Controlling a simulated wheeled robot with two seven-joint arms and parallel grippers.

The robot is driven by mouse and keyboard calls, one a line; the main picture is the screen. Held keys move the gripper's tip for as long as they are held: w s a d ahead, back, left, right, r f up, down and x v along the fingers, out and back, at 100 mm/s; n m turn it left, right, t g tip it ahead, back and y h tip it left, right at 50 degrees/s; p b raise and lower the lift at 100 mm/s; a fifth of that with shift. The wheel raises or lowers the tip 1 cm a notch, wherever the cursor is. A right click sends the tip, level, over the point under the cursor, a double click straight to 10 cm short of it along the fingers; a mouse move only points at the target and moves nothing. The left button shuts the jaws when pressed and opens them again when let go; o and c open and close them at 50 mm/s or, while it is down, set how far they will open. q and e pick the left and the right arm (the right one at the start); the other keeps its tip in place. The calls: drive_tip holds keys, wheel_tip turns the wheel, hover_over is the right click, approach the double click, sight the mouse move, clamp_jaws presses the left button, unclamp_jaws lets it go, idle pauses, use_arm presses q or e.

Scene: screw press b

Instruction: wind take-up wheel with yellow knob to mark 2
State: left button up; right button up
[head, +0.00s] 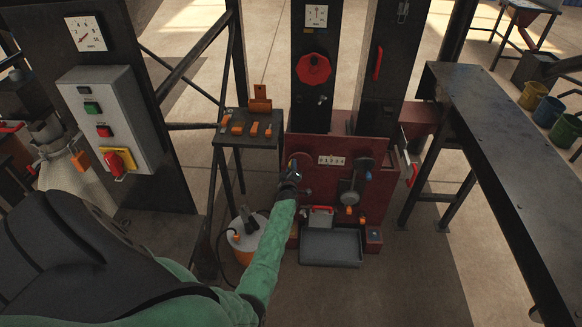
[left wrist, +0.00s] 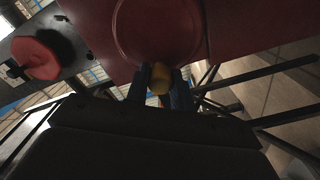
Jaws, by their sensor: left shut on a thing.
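The take-up wheel is a red disc on the front of the red machine, and it fills the top middle of the left wrist view (left wrist: 165,28). Its yellow knob (left wrist: 160,74) sits at the wheel's lower rim there, between my two dark fingers. In the head view my left gripper (head: 290,174) is at the left of the machine front, shut on the knob and covering part of the wheel. A white number plate (head: 331,160) with a row of marks is just right of the wheel. My right gripper is not in view.
A crank with a blue knob (head: 368,175) is right of the plate. A grey tray (head: 331,249) stands below. A small table (head: 248,142) with orange parts is at the left, and a long dark bench (head: 490,135) at the right. A red handwheel (head: 313,69) is above.

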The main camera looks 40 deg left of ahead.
use_arm(q)
drive_tip(key=shift+w+d+r+m+p, duration=0.1)
drive_tip(key=shift+r+m+p, duration=0.1)
drive_tip(key=shift+m, duration=0.35)
drive_tip(key=shift+d+r+m+p, duration=0.1)
drive_tip(key=shift+m+p, duration=0.05)
drive_tip(key=shift+m, duration=0.4)
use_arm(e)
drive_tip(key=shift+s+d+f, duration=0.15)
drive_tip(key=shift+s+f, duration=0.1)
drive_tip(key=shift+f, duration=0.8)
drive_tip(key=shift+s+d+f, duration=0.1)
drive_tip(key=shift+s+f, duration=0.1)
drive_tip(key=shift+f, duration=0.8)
use_arm(q)
drive_tip(key=o, duration=1)
drive_tip(key=shift+d, duration=0.1)
drive_tip(key=shift+b+v, duration=0.8)
drive_tip(key=shift+v, duration=3.05)
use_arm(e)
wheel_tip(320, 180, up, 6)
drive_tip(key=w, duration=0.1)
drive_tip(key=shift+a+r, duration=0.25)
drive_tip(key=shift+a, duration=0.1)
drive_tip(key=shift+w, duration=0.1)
